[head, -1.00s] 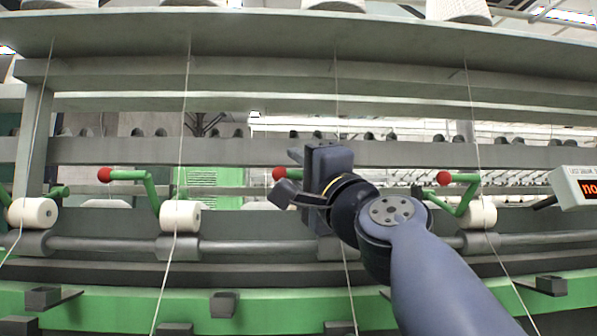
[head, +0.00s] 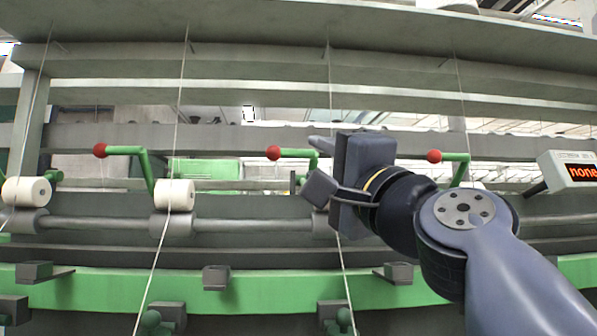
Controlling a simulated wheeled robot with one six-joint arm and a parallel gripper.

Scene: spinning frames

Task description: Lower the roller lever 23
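Three green roller levers with red ball ends stand raised in a row. The left lever (head: 127,150) and right lever (head: 456,158) are clear of my arm. The middle lever (head: 296,153) has its red ball in plain view, while its lower part is hidden behind my gripper. No number is readable on any lever, so I cannot tell which is 23.
A white roller (head: 174,195) sits below the left lever, and another (head: 27,191) is at the far left. White threads hang down in front. A display box (head: 572,172) reading "none" is at the right. A green rail (head: 255,295) runs below.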

